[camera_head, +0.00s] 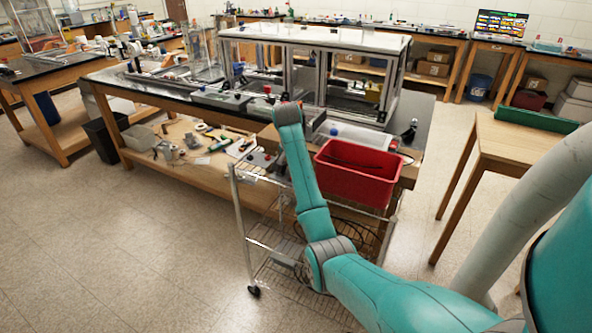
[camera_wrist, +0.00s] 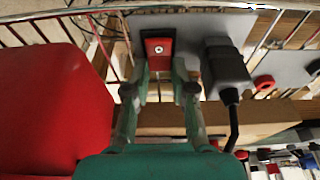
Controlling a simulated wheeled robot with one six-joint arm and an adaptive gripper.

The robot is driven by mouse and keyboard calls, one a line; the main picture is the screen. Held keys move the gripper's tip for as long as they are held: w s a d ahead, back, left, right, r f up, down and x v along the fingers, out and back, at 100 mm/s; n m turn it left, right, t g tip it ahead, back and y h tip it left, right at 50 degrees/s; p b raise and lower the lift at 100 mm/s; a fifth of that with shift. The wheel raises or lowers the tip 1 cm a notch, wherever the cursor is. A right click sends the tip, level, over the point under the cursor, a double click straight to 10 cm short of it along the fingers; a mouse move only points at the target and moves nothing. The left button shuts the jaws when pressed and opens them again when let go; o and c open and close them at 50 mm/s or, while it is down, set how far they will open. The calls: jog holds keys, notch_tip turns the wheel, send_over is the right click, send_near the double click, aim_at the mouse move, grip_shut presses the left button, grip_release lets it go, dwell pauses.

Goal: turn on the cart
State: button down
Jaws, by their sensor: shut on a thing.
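The cart is a wire-shelf cart with metal posts (camera_head: 242,222), beside the wooden bench in the head view. In the wrist view a grey panel (camera_wrist: 188,35) lies on its wire rack and carries a red switch (camera_wrist: 158,48) with a small round silver centre. My gripper (camera_wrist: 161,88) reaches the panel with one finger on each side of the switch, shut on it. In the head view my arm hides the gripper and the switch.
A red bin (camera_head: 357,170) sits on the cart's top; it also fills the left of the wrist view (camera_wrist: 50,110). A black plug (camera_wrist: 226,70) with a cable stands close right of the switch. A bench (camera_head: 180,98) with a framed structure is behind. Floor at left is clear.

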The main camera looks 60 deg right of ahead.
jog(key=shift+y, duration=0.4)
jog(key=c, duration=1.2)
grip_release()
jog(key=shift+c, duration=0.2)
